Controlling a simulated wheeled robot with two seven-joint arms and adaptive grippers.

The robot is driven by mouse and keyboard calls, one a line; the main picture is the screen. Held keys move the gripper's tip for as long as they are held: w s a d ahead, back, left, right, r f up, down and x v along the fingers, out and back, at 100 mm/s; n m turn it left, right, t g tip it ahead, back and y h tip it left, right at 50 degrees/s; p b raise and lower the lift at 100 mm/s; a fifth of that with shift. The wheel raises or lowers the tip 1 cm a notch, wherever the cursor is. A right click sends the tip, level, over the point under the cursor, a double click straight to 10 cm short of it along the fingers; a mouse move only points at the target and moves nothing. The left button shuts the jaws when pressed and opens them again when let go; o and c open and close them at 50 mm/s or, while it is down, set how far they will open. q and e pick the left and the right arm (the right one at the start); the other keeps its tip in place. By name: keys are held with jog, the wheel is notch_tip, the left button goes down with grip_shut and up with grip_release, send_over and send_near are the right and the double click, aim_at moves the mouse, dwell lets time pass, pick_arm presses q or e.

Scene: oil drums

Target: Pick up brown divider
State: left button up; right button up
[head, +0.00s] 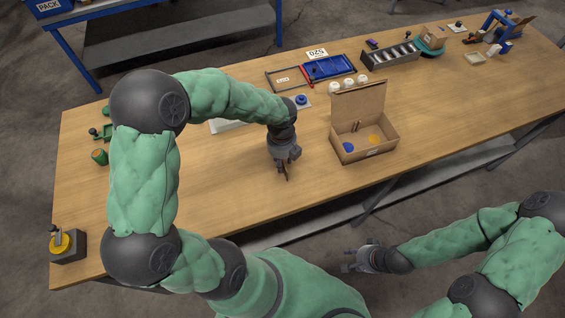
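An open brown cardboard box (371,154) stands on the wooden table, with a brown upright panel (358,105) at its back. I cannot tell whether this panel is a lid or the brown divider. Inside the box are a blue item (348,147), an orange item (374,139) and small brown pieces (355,126). My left gripper (286,175) points down over the table, left of the box and apart from it. A thin brownish shape shows at its fingertips; I cannot tell whether it is held. My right gripper (347,260) is empty, with fingers apart, in front of the table edge.
Behind the box are white rolls (348,84), a blue tray (328,68), a dark frame (284,79) and a grey compartment bin (390,55). A yellow-topped device (61,243) stands at the near left corner. The table right of the box is clear.

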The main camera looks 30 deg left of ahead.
pick_arm(q)
grip_shut()
jog(key=shift+r, duration=0.2)
dwell(0.3)
jog(key=shift+r, duration=0.35)
notch_tip(320, 180, up, 3)
jog(key=shift+w+f+p, duration=0.1)
jog(key=shift+p, duration=0.4)
jog(key=s+d+r, duration=0.1)
jog(key=r, duration=0.1)
jog(key=s+d+r+p, duration=0.2)
jog(key=r, duration=0.1)
jog(key=shift+d+r, duration=0.3)
jog(key=s+d+r+p, duration=0.2)
jog(key=s+d+r, duration=0.2)
jog(key=s+d, duration=0.2)
jog(key=shift+d, duration=0.55)
